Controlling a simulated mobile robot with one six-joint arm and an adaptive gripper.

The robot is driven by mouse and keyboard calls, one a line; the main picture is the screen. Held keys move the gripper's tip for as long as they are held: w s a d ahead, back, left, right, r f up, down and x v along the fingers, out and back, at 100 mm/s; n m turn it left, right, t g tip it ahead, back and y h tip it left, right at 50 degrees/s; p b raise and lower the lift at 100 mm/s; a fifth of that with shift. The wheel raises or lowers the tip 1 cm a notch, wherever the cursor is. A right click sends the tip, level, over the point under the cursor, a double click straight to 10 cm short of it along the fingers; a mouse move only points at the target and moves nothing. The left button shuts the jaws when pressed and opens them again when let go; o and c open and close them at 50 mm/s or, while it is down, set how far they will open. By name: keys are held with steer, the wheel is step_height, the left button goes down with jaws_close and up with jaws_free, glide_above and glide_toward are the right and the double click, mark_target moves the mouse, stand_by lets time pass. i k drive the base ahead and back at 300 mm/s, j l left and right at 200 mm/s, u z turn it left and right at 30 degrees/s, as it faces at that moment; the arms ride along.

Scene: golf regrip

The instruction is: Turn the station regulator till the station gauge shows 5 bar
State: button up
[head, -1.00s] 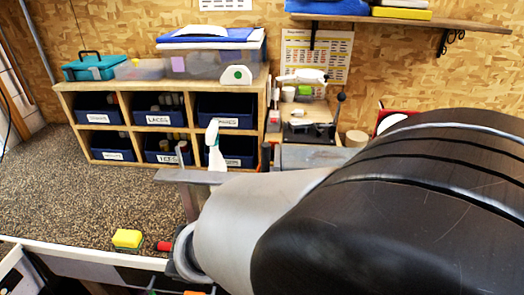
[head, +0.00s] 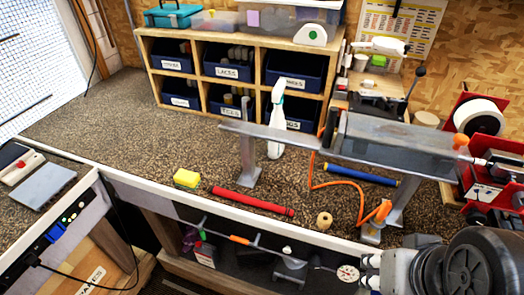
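I cannot make out a dial that is clearly the station gauge, and no regulator knob can be told for sure. A small pale round disc with dark and reddish marks (head: 347,273) shows below the bench front, just left of my arm; it is too small to read or identify. An orange hose (head: 313,183) runs over the bench to an orange-ended tool (head: 379,211) near the front edge.
On the bench lie a red tube (head: 252,202), a yellow sponge (head: 186,178), a blue tube (head: 360,174) and a cork-coloured spool (head: 324,221). A red machine (head: 482,142) stands at right. The bench's left part is clear.

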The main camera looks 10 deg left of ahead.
mark_target(314, 261)
steer(key=k+j+u, duration=0.1)
steer(key=j+u, duration=0.15)
steer(key=u, duration=0.15)
steer(key=j+u, duration=0.35)
steer(key=l+z, duration=0.5)
steer(key=k+l+z, duration=0.15)
steer(key=l, duration=0.35)
steer(key=l+z, duration=0.2)
steer(key=l, duration=0.3)
